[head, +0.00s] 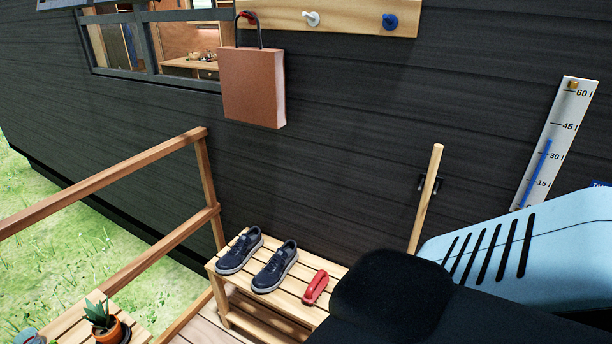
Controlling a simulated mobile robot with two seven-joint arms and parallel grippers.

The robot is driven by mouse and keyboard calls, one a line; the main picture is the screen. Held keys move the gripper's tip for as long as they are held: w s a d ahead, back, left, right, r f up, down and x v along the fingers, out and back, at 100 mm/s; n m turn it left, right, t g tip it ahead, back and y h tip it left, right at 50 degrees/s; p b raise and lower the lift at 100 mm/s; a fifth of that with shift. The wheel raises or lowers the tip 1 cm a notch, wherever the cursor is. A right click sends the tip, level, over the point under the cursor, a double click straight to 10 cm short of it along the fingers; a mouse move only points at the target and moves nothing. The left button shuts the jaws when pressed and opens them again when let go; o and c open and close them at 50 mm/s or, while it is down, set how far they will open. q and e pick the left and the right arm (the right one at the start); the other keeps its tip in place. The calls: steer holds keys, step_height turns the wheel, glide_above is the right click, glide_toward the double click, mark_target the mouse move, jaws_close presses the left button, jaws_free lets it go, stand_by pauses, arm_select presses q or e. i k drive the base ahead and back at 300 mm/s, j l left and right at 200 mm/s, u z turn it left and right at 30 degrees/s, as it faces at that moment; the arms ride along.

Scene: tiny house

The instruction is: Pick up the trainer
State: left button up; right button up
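Two dark blue trainers with grey soles stand side by side on a slatted wooden bench against the dark wall. The left trainer (240,252) and the right trainer (275,267) both point toward the lower left. They are upright and nothing covers them. Neither of my grippers is in view. A black rounded shape, which looks like part of my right arm, comes in from the lower right. It hides the right end of the bench.
A red object (316,287) lies on the bench (329,268) right of the trainers. A wooden railing (205,180) rises to the left. A potted plant (104,323) stands lower left. A brown bag (251,88) hangs above. A wooden pole (425,200) and light blue slotted casing (560,235) are to the right.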

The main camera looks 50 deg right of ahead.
mark_target(273, 275)
steer(key=z, duration=1.4)
steer(key=i+j, duration=0.1)
steer(key=i, duration=0.6)
steer(key=i+j, duration=0.1)
steer(key=i, duration=0.6)
steer(key=z, duration=1.45)
